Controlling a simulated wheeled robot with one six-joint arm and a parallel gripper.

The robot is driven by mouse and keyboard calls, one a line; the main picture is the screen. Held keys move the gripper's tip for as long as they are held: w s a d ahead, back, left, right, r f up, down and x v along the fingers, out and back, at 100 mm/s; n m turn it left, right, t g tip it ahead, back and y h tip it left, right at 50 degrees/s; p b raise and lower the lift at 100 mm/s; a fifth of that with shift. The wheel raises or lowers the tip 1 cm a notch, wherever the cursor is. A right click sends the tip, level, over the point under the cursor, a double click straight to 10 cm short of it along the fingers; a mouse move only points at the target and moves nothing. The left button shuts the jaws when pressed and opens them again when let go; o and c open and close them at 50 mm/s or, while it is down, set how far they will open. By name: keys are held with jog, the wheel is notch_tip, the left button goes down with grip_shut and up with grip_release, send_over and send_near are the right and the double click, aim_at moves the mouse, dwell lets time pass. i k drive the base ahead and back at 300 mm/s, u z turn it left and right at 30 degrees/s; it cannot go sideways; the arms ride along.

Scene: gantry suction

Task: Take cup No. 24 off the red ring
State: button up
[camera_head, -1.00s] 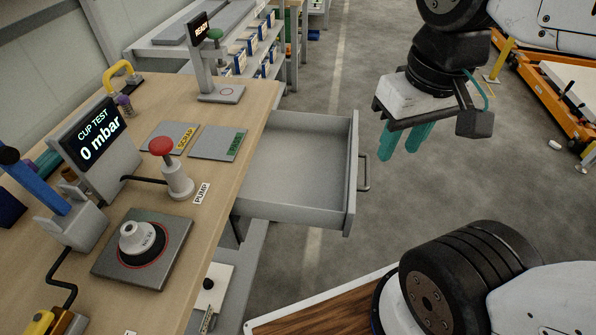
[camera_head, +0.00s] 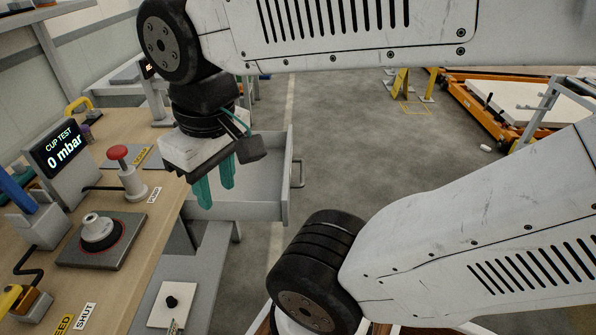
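The cup (camera_head: 99,229), white on top with a dark lower part, sits on the red ring (camera_head: 119,247) of a grey square plate (camera_head: 72,253) on the bench. The number on it is too small to read now. My gripper (camera_head: 214,193) has two teal fingers pointing down with a gap between them. It is open and empty, beyond the bench edge, over the open drawer, to the right of the cup and apart from it.
The CUP TEST display (camera_head: 56,148) reads 0 mbar. The open drawer (camera_head: 265,209) juts from the bench. A white board with a black knob (camera_head: 170,302) is lower down.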

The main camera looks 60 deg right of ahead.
aim_at(98, 233)
jog(key=k, duration=0.8)
jog(key=z, duration=1)
jog(key=i, duration=0.5)
jog(key=u, duration=1.3)
jog(key=k, duration=0.55)
jog(key=z, duration=0.6)
jog(key=i, duration=1.05)
jog(key=z, duration=0.45)
